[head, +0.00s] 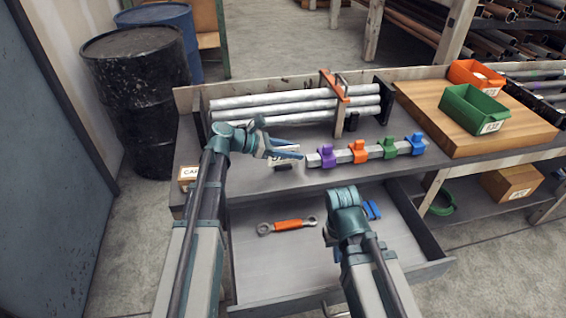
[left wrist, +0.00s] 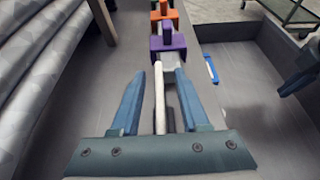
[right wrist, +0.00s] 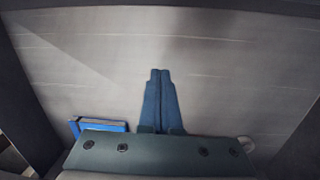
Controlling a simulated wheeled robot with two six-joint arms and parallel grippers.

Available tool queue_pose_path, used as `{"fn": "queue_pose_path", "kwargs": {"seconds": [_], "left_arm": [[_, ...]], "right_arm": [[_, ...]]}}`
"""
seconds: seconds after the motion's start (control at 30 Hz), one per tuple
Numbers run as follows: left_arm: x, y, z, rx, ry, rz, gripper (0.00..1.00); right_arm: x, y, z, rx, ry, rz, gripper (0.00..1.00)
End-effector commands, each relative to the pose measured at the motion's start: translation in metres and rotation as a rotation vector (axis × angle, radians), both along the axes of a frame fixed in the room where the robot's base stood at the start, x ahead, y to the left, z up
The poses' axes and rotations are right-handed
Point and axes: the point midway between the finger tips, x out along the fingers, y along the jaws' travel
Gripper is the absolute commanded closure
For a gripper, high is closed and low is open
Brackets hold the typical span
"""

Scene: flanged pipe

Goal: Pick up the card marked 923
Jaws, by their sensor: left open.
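A small white card (head: 284,163) stands on the workbench just left of the row of coloured clamps; its marking is not readable. My left gripper (head: 293,152) is open at the card. In the left wrist view the card (left wrist: 160,98) shows edge-on as a thin upright strip between the open fingers (left wrist: 160,74), with a gap on each side. My right gripper (right wrist: 160,72) is shut and empty above the grey drawer floor; its fingers are mostly hidden in the head view.
Purple (head: 327,156), orange (head: 359,151), green and blue clamps sit on a bar right of the card. Silver pipes (head: 290,103) lie behind it. The open drawer (head: 275,265) below holds an orange-handled wrench (head: 288,225) and a blue object (head: 372,210).

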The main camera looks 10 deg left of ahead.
Motion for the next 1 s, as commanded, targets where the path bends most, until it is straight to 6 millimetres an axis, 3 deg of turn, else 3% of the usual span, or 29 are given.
{"fn": "queue_pose_path", "kwargs": {"seconds": [0.17, 0.4, 1.0], "left_arm": [[0.0, 0.0003, 0.0008, 0.0, 0.0, 0.001, 0.59], [-0.0002, 0.0005, 0.0008, 0.0, 0.0, 0.001, 1.0], [-0.0002, 0.0005, 0.0055, 0.0, 0.0, 0.001, 1.0]], "right_arm": [[0.0001, 0.0, 0.0008, 0.0, 0.0, 0.0, 1.0], [0.0001, 0.0, 0.0008, 0.0, 0.0, 0.0, 1.0], [0.0, 0.0, 0.0055, 0.0, 0.0, 0.0, 1.0]]}}
